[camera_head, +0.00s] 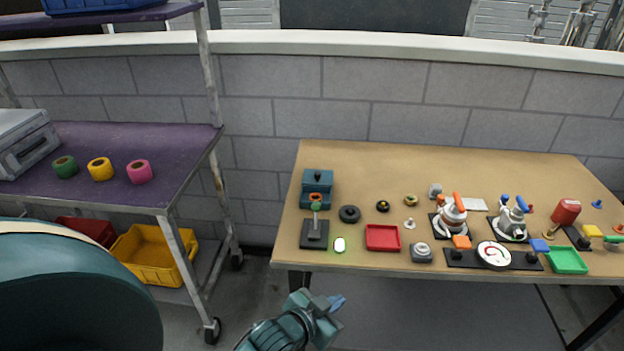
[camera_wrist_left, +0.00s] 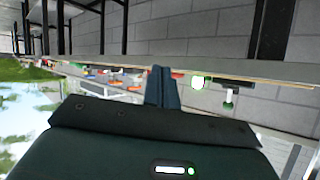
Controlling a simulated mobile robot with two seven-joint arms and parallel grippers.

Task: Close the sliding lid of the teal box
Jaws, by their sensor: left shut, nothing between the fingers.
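The teal box (camera_head: 316,184) stands at the back left of the wooden table in the head view. A small raised part shows on its top; how far its lid is slid is too small to tell. My left gripper (camera_head: 336,302) is in front of the table's near edge, low and away from the box. Its fingers are together with nothing between them, also in the left wrist view (camera_wrist_left: 161,88). My right gripper is not in view.
Directly in front of the box stands a black-based joystick (camera_head: 314,234). A black ring (camera_head: 349,214) and a red tray (camera_head: 382,238) lie to the right. Several fixtures crowd the table's right half. A purple shelf cart (camera_head: 100,190) stands at left. The table's back (camera_head: 420,165) is clear.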

